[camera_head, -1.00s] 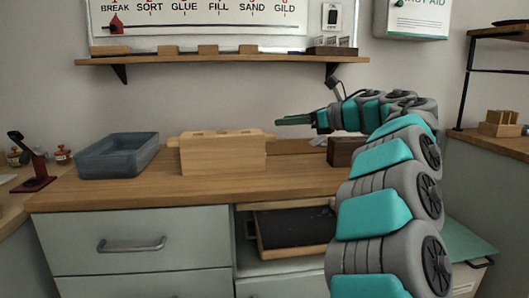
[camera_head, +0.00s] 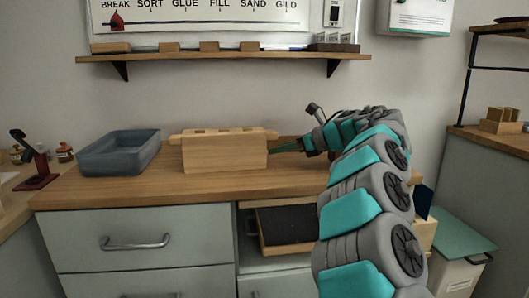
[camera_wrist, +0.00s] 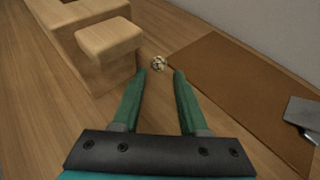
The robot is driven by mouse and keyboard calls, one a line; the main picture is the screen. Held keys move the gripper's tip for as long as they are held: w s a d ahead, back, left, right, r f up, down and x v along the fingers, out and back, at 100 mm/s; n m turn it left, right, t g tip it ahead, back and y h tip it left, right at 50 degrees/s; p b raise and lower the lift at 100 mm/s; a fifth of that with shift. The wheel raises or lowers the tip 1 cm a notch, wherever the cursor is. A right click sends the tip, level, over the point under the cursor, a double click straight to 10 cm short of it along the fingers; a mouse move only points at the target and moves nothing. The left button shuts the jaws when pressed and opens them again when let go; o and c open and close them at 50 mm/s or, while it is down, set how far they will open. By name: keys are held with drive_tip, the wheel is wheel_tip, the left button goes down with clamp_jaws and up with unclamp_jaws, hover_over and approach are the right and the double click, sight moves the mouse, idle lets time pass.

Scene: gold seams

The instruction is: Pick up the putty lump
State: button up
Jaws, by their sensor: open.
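The putty lump (camera_wrist: 158,63) is a small, pale, dark-speckled lump on the wooden worktop in the wrist view. It lies just beyond my fingertips, roughly in line with the gap between them. My gripper (camera_wrist: 159,74) has two green fingers, spread apart with nothing between them. In the head view my gripper (camera_head: 272,149) is low over the worktop, by the right end of a pale wooden block (camera_head: 225,157). I cannot make out the lump in the head view.
The wooden block (camera_wrist: 102,62) stands close to the left of the lump. A flat brown board (camera_wrist: 240,90) lies to the right, with a grey metal piece (camera_wrist: 303,112) on it. A grey-blue tray (camera_head: 118,160) is at the left. An open drawer (camera_head: 290,224) is below.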

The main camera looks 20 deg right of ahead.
sight(271, 156)
drive_tip(key=x, duration=0.4)
drive_tip(key=shift+a+r+p, duration=0.1)
drive_tip(key=shift+r+p, duration=0.1)
drive_tip(key=shift+p, duration=0.1)
clamp_jaws()
